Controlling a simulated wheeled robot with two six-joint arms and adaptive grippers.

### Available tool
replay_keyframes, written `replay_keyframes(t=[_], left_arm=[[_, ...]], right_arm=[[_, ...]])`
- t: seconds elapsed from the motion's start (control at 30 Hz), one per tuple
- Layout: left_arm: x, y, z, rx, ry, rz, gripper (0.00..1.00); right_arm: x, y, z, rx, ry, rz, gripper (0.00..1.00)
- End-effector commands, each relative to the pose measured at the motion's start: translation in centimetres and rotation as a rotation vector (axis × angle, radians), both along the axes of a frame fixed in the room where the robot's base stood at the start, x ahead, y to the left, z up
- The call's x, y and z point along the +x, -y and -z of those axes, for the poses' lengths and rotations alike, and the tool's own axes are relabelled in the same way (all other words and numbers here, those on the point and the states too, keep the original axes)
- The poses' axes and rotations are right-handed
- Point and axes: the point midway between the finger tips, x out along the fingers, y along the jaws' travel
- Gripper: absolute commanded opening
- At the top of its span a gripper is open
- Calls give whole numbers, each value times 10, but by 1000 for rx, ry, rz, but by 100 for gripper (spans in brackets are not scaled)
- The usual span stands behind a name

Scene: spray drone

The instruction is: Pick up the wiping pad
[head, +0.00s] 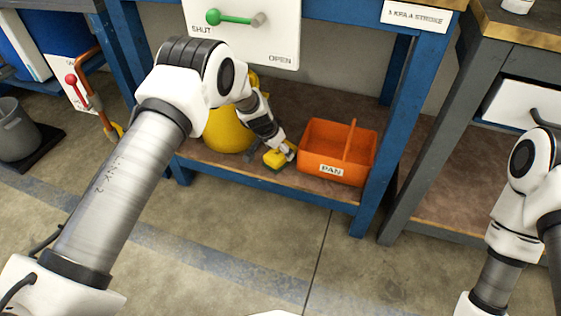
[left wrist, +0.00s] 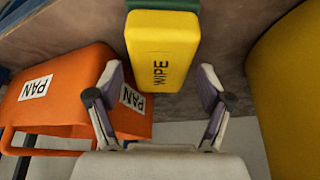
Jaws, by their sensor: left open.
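The wiping pad (left wrist: 161,52) is a yellow block marked WIPE with a dark green layer at one end, seen in the left wrist view. In the head view the pad (head: 275,158) lies on the lower shelf, left of the orange pan. My left gripper (left wrist: 158,92) is open, its two fingers on either side of the pad's near end, with no clear contact. In the head view the left gripper (head: 288,150) is at the pad, partly hiding it. My right arm shows at the right edge; its gripper is out of view.
The orange PAN container (head: 337,150) with a handle stands close right of the pad. A yellow rounded tank (head: 226,128) stands to its left. The blue bench's upper board carries a green-handled lever (head: 230,17). Blue legs frame the shelf (head: 310,184); open floor lies in front.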

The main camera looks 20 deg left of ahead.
Motion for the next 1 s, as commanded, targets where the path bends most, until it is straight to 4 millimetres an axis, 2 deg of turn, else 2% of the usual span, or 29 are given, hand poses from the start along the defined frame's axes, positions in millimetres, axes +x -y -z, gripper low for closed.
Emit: replay_keyframes(t=[0.03, 0.13, 1.0], left_arm=[[3, 1, 19, 0, -1, 2, 79], [8, 3, 27, 0, -1, 0, 79], [9, 3, 31, 0, -2, -1, 79]], right_arm=[[0, 0, 16, 0, 1, 2, 87], [1, 0, 20, 0, 1, 4, 87], [1, 0, 21, 0, 2, 4, 87]])
